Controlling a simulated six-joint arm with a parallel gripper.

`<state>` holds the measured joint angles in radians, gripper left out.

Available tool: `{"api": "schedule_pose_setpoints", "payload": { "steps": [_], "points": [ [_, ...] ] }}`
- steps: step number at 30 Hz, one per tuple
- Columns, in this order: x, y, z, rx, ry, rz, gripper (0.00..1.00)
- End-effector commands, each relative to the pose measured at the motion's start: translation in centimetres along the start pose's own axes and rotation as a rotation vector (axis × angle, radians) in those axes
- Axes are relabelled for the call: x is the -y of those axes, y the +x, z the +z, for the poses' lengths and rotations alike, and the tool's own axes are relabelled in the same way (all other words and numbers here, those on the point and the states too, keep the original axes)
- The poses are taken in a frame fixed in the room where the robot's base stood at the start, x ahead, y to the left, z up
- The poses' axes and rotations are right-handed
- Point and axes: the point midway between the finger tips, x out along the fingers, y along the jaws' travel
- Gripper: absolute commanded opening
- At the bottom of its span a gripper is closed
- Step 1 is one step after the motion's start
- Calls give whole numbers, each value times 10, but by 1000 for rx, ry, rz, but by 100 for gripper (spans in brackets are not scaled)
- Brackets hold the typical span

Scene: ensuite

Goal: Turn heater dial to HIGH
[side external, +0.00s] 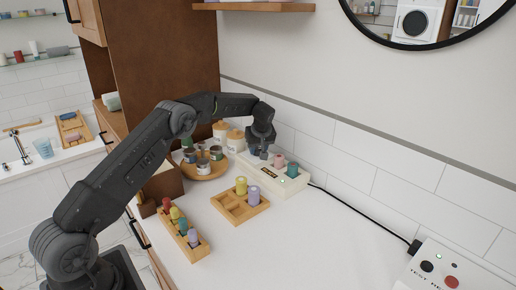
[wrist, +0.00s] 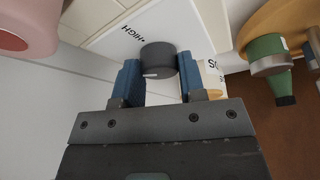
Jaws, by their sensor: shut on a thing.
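The heater (side external: 288,187) is a cream box on the counter near the tiled wall, with a pink and a teal pot on top. In the wrist view its white panel (wrist: 112,40) carries the printed word HIGH, left of and above the dial. The dial (wrist: 157,58) is a dark round knob. A short white mark shows on its near side, facing the camera and away from the word HIGH. My gripper (side external: 262,152) points down at the heater's far end, its blue fingers shut on the dial from both sides. In the side view the dial is hard to make out.
A wooden tray (side external: 228,213) with yellow and lilac pots and a rack (side external: 203,248) of colored pots stand in front. A round wooden tray (side external: 188,174) of jars is left of the heater. A white box (side external: 430,262) with knobs is at lower right. The counter between is clear.

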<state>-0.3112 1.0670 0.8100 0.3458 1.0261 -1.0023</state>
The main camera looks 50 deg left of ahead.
Motion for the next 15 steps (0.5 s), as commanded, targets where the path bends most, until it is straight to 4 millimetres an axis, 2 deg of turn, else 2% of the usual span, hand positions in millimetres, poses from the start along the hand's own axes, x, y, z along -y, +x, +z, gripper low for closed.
{"api": "schedule_pose_setpoints", "payload": {
  "steps": [8,15],
  "points": [
    [0,0,0,0,13,5,14],
    [1,0,-1,1,103,43,14]
  ]
}}
